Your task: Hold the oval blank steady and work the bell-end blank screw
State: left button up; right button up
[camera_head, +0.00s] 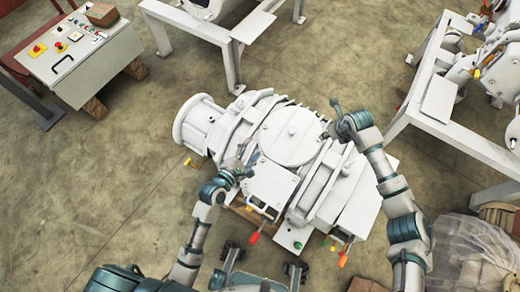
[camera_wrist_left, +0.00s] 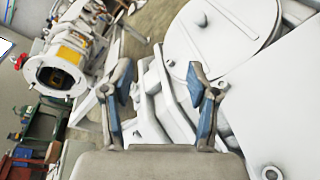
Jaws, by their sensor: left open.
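The white screw vacuum machine (camera_head: 300,165) lies across the middle of the floor. A broad rounded plate (camera_head: 290,136) on its top may be the oval blank; a similar disc (camera_wrist_left: 222,38) shows in the left wrist view. A round flared end (camera_head: 192,125) is at the machine's left; I cannot make out a screw on it. My left gripper (camera_head: 240,160) is over the machine's near left side. In its wrist view the fingers (camera_wrist_left: 158,72) are apart with nothing between them. My right gripper (camera_head: 340,112) is above the machine's far right side; its jaws are too small to judge.
A control box (camera_head: 80,55) with buttons stands at upper left. White frames (camera_head: 225,45) stand behind the machine and at right (camera_head: 425,95). A plastic-wrapped bundle (camera_head: 470,255) lies at lower right. Floor at left is clear.

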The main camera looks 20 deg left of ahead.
aim_at(289, 134)
pick_arm(q)
jog(key=d+f+n+g, duration=0.1)
jog(key=n, duration=0.1)
jog(key=w+f+n+g+h, duration=0.1)
jog(key=n, duration=0.1)
jog(key=w+d+f+n+g+h, duration=0.1)
jog(key=n, duration=0.1)
jog(key=shift+w+d+f+n, duration=0.15)
jog(key=shift+d+n, duration=0.15)
jog(key=shift+d, duration=0.05)
jog(key=shift+g, duration=0.3)
jog(key=x, duration=1.7)
jog(key=shift+d, duration=0.2)
